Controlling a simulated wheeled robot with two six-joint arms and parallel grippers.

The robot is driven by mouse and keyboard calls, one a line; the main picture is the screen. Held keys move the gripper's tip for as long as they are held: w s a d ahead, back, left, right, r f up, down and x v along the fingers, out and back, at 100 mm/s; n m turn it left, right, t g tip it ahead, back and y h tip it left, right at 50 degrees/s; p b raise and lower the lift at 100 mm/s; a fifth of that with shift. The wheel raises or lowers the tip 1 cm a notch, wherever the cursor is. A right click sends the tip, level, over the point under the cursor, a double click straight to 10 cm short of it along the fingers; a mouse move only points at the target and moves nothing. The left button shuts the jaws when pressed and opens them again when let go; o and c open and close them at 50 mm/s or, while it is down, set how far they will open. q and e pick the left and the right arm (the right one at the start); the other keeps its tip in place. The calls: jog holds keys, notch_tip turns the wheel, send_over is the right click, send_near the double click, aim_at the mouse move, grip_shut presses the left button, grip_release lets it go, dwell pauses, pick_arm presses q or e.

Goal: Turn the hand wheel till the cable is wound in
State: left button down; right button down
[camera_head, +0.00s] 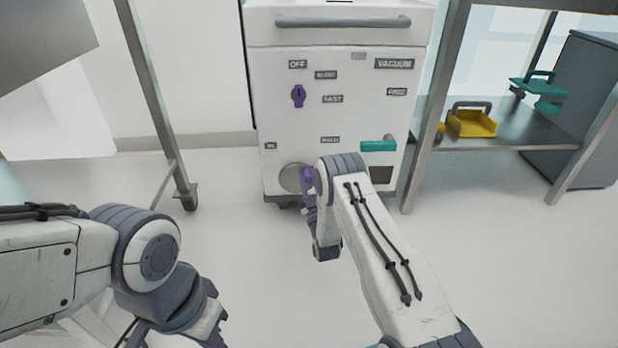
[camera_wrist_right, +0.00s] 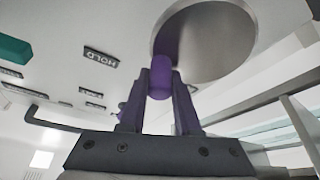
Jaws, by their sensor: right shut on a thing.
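The hand wheel (camera_head: 290,178) is a grey metal disc low on the left of the white machine's front. It fills the upper right of the right wrist view (camera_wrist_right: 215,42). A purple grip (camera_head: 307,180) stands out from the wheel near its rim. My right gripper (camera_wrist_right: 160,80) is shut on this purple grip, with one dark finger on each side. In the head view my right forearm hides part of the gripper and the machine's lower front. My left gripper (camera_head: 212,328) is low in the head view, away from the machine, and its fingertips are not clear. I see no cable.
The white machine (camera_head: 345,65) carries a purple knob (camera_head: 298,96), a teal handle (camera_head: 378,146) and several labels. At right, a metal shelf (camera_head: 510,138) holds a yellow tray (camera_head: 472,122). A metal frame post (camera_head: 150,85) stands at left. The floor before the machine is clear.

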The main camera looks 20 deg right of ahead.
jog(key=shift+f+m, duration=0.1)
jog(key=shift+m, duration=0.2)
notch_tip(320, 180, down, 8)
jog(key=m+g+h+p, duration=0.6)
jog(key=m+h, duration=0.3)
jog(key=m, duration=1.9)
jog(key=shift+a+g, duration=0.45)
jog(key=shift+g, duration=0.15)
jog(key=shift+f, duration=0.1)
jog(key=c, duration=0.6)
grip_release()
